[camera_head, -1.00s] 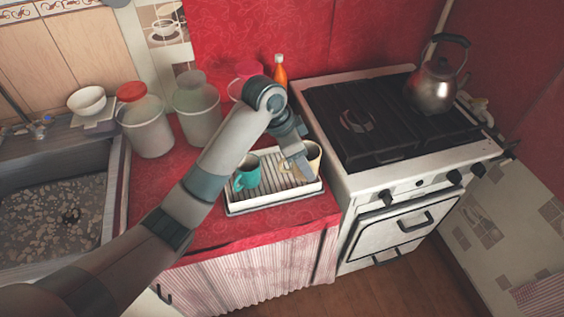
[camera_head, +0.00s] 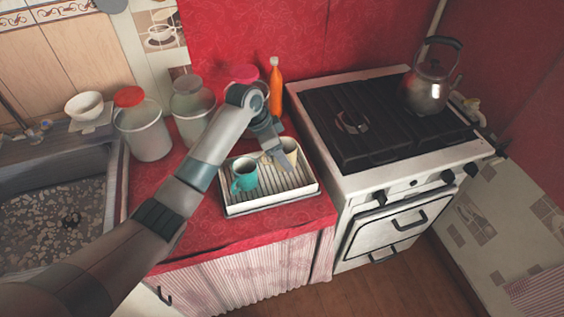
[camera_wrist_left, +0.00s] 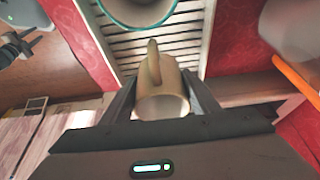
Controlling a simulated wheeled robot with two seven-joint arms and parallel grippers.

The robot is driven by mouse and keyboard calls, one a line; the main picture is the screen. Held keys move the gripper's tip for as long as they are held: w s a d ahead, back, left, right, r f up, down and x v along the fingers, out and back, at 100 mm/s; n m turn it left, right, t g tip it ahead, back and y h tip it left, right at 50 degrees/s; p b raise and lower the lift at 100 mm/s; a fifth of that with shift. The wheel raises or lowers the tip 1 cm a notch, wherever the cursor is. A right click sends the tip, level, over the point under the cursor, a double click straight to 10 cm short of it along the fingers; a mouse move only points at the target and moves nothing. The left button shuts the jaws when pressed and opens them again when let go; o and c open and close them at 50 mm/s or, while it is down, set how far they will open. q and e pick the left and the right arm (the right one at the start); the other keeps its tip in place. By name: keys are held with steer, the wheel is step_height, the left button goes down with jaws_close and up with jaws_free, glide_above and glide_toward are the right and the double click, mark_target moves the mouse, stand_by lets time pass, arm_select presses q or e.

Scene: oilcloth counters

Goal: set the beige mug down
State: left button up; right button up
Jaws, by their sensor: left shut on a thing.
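The beige mug (camera_head: 290,147) is at the back right part of the white ribbed dish rack (camera_head: 272,208) in the head view, partly hidden by my left gripper (camera_head: 275,160). In the left wrist view the beige mug (camera_wrist_left: 160,88) sits between the two fingers of my left gripper (camera_wrist_left: 160,98), which is shut on it. Its handle points toward the teal mug. I cannot tell whether its base touches the rack.
A teal mug (camera_head: 243,176) stands on the rack's left part. Jars (camera_head: 145,130) and an orange bottle (camera_head: 276,88) stand behind the rack. The stove (camera_head: 385,125) with a kettle (camera_head: 427,88) is to the right. The rack's front right ribs are clear.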

arm_select(q)
step_height(320, 180, down, 3)
steer(key=shift+f+p, duration=0.2)
steer(key=shift+p, duration=0.45)
steer(key=shift+f, duration=0.25)
steer(key=shift+f, duration=0.2)
steer(key=o, duration=1.3)
steer(key=shift+r, duration=0.1)
